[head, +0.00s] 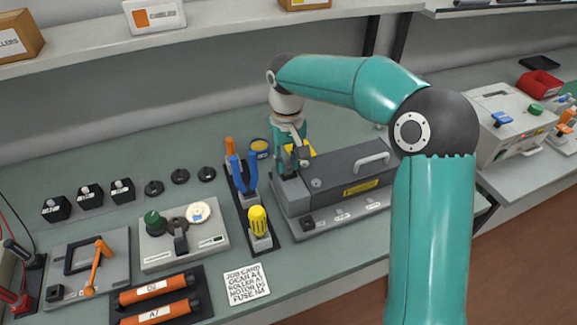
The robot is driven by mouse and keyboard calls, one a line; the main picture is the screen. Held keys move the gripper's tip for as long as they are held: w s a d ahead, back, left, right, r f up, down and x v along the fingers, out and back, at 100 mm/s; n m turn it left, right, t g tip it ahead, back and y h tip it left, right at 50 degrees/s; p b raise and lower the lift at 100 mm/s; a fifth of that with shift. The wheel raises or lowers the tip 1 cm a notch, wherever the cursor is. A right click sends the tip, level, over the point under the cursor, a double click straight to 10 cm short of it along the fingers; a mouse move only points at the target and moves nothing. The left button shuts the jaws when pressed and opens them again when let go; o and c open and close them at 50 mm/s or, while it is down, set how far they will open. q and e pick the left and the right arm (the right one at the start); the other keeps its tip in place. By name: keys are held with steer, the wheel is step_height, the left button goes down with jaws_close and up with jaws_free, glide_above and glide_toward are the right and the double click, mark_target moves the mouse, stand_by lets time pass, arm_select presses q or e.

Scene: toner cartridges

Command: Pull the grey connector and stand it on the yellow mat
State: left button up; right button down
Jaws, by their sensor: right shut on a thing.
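My right arm reaches over the bench from the right, and my right gripper (291,165) points down at the left end of a long dark grey unit (345,172). The gripper is shut on a small grey piece there, which looks like the grey connector; the fingers hide most of it. I cannot tell whether it is seated in the unit or clear of it. My left gripper is not in view.
A control box (183,236) and orange rollers (155,300) lie further left.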

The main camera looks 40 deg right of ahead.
mark_target(287, 163)
steer(key=shift+r+p, duration=2.4)
steer(key=shift+r, duration=0.15)
stand_by(1.1)
steer(key=shift+r+p, duration=1.8)
steer(key=shift+r, duration=0.2)
steer(key=shift+f, duration=0.15)
